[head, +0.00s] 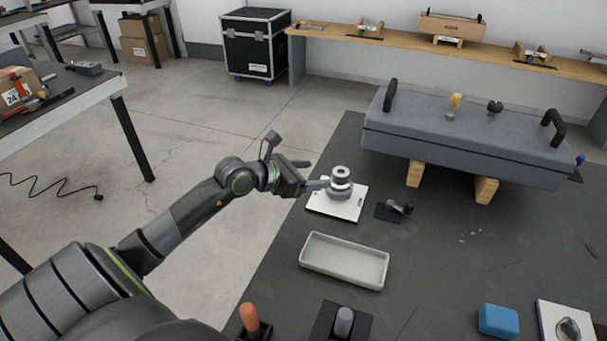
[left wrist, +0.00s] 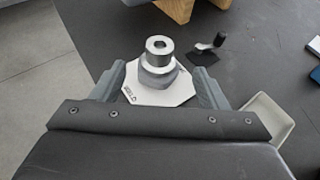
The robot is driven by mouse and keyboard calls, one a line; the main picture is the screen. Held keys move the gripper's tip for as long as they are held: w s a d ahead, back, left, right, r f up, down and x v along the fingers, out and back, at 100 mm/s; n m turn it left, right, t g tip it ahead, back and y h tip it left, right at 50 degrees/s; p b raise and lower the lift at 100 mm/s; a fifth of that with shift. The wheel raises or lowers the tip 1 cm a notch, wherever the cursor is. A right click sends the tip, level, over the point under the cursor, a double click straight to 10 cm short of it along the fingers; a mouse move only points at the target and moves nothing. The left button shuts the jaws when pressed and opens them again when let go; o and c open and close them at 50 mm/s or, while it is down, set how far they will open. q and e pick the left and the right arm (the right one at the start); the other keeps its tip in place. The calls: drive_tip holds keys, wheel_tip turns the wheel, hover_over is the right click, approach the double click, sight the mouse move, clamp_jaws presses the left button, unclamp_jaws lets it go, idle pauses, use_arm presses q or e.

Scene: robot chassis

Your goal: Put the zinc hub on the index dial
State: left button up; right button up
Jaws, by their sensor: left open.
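The zinc hub (head: 340,173), a short silver cylinder with a hole in its top, sits upright on a grey round base that looks like the index dial (head: 341,192). This stands on a white plate (head: 322,207) at the table's far left part. In the left wrist view the hub (left wrist: 159,48) is on top of the grey dial (left wrist: 157,76), and their contact is partly unclear. My left gripper (head: 314,174) is open and empty, just left of the hub. Its fingers in the left wrist view (left wrist: 157,84) are spread to either side of the dial, apart from it.
A pale tray (head: 344,282) lies in front of the plate. A small black clamp-like part (head: 400,207) is to the right. A grey case (head: 465,140) on wooden blocks stands behind. A blue block (head: 498,321) and another white plate (head: 552,311) lie front right.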

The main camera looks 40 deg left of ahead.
use_arm(q)
drive_tip(key=shift+v, duration=1.1)
drive_tip(key=shift+w, duration=0.1)
